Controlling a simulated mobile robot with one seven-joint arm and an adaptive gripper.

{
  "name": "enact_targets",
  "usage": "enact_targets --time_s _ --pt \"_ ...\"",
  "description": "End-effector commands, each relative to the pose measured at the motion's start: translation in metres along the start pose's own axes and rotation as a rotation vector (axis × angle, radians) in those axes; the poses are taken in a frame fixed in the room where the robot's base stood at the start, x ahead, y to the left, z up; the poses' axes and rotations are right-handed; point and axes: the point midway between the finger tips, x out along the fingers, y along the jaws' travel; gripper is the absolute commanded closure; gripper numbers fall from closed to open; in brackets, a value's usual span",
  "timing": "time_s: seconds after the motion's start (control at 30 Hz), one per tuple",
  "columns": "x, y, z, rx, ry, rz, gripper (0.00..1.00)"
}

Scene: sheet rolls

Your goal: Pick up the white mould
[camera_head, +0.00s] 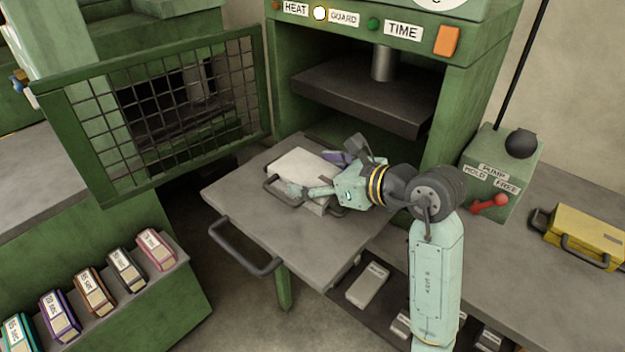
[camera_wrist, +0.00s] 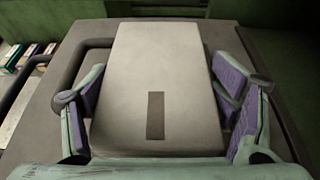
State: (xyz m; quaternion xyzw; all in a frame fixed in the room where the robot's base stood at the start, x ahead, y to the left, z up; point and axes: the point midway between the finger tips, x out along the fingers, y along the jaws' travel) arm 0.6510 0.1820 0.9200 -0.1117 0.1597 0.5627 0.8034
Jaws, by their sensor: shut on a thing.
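The white mould (camera_head: 303,164) is a pale flat block with a handle at its left end. It lies on or just above the grey pulled-out tray (camera_head: 235,192) of the green press. In the wrist view the mould (camera_wrist: 165,65) fills the middle, with a dark rectangular mark on its top. My gripper (camera_head: 318,190) reaches over the tray from the right and is shut on the mould. In the wrist view its purple finger pads (camera_wrist: 160,98) stand at both sides of the block. I cannot tell whether the mould touches the tray.
The press's dark upper plate (camera_head: 362,92) is above and behind the tray. A mesh guard (camera_head: 160,110) stands open at left. A pump box (camera_head: 503,165) with a red lever and a yellow case (camera_head: 585,237) are at right. Labelled blocks (camera_head: 95,291) line the front left.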

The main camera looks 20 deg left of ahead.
Motion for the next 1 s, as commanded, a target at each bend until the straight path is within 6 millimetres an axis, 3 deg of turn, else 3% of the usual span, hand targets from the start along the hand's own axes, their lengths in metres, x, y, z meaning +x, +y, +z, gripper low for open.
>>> enact_targets --time_s 0.7,1.0 --pt "0.0010 0.0002 -0.0006 -0.002 0.002 0.001 0.83" --pt "-0.0008 -0.0009 0.0031 -0.004 -0.003 -0.002 0.84"
